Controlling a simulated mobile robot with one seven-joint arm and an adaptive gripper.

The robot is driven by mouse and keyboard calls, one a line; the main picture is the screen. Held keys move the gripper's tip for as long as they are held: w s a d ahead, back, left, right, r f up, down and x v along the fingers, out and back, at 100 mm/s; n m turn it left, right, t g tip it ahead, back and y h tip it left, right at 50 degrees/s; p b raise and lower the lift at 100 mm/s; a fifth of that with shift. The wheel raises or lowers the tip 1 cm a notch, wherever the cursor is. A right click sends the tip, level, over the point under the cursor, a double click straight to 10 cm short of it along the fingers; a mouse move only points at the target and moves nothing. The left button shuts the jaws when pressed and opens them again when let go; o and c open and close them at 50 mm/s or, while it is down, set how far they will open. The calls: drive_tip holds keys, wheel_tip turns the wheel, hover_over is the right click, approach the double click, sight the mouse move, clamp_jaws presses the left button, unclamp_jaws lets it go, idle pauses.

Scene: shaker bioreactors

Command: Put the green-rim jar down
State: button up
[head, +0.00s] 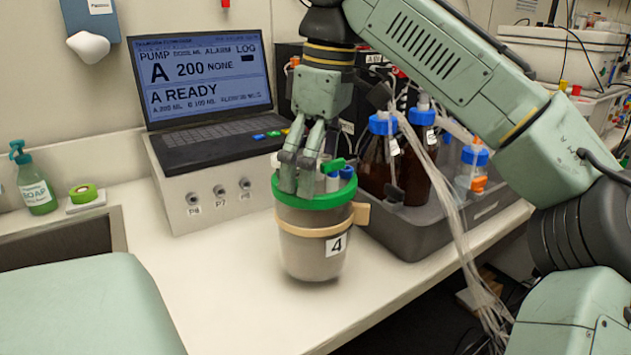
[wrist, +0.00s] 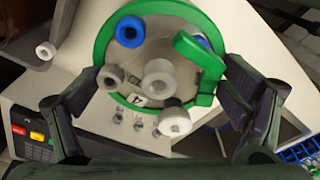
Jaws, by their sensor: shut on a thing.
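The green-rim jar (head: 312,250) is a grey vessel with a green lid ring, a tan band and a label reading 4. It is upright over the white bench, in front of the laptop. Its base is at or just above the bench top; I cannot tell whether it touches. My gripper (head: 302,188) points down at the jar's top and is shut on it. In the wrist view the green rim (wrist: 101,45) lies between the fingers of my gripper (wrist: 163,90). Blue, white and grey ports and a green clip show on the lid.
A dark tray (head: 410,235) with blue-capped brown bottles (head: 374,165) stands close on the right. A pump box (head: 200,210) with a laptop (head: 205,85) is behind left. A sink (head: 65,243) and soap bottle (head: 36,185) are at left. Bench is clear in front and left of the jar.

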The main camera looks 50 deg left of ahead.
drive_tip(key=shift+f, duration=1.3)
drive_tip(key=o, duration=1.4)
drive_tip(key=shift+f, duration=0.2)
drive_tip(key=shift+r, duration=0.1)
drive_tip(key=r+p, duration=0.2)
drive_tip(key=r, duration=0.2)
drive_tip(key=d+r+p, duration=0.1)
drive_tip(key=r+p, duration=0.1)
drive_tip(key=r, duration=0.2)
drive_tip(key=r+p, duration=0.2)
drive_tip(key=r, duration=0.2)
drive_tip(key=shift+w+d, duration=0.2)
drive_tip(key=shift+w, duration=0.15)
